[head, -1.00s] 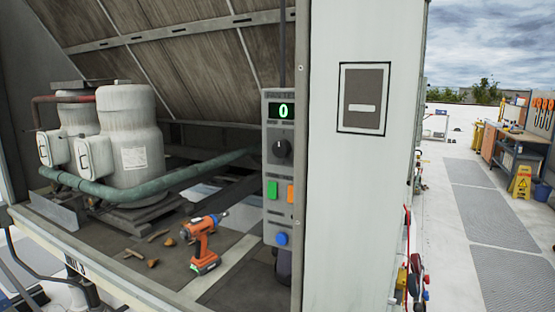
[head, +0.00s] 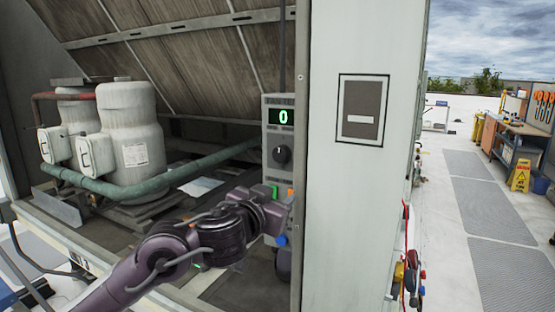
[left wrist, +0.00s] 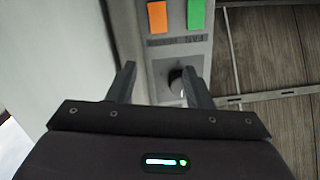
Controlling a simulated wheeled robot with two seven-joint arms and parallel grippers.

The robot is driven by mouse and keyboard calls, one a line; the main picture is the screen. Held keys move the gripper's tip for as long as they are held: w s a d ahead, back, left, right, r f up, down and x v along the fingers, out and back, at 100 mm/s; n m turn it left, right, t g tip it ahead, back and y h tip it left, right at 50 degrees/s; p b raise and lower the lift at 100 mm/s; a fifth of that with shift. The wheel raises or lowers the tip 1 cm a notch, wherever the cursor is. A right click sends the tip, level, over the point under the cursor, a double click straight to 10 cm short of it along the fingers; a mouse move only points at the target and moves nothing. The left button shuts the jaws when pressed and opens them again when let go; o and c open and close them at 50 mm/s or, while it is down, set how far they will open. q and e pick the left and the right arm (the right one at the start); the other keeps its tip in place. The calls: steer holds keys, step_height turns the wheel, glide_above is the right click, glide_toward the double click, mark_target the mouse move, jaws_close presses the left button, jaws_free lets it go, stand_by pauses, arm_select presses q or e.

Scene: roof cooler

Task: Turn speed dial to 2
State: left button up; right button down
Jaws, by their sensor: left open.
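The speed dial (head: 281,154) is a round black knob on a narrow grey control panel (head: 271,172). The green display (head: 283,116) above it reads 0. My left gripper (head: 280,205) is in front of the panel, below the dial, and the arm covers part of the buttons there. In the left wrist view the picture is turned over, and the dial (left wrist: 177,82) shows between the open fingers of my left gripper (left wrist: 158,70), closer to the right finger. The fingers hold nothing. Whether they touch the panel is unclear. My right gripper is out of view.
A green button (left wrist: 196,14) and an orange button (left wrist: 157,17) sit by the dial. A blue button (head: 281,240) is lower down. A pale cabinet wall (head: 350,220) stands right of the panel. Teal pipe (head: 170,178) and white tanks (head: 130,140) are to the left.

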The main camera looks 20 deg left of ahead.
arm_select(q)
steer(key=t, duration=0.1)
glide_toward(280, 155)
steer(key=w+p, duration=0.2)
steer(key=w, duration=0.5)
steer(key=shift+w+r, duration=0.1)
steer(key=shift+w, duration=0.8)
steer(key=c, duration=0.7)
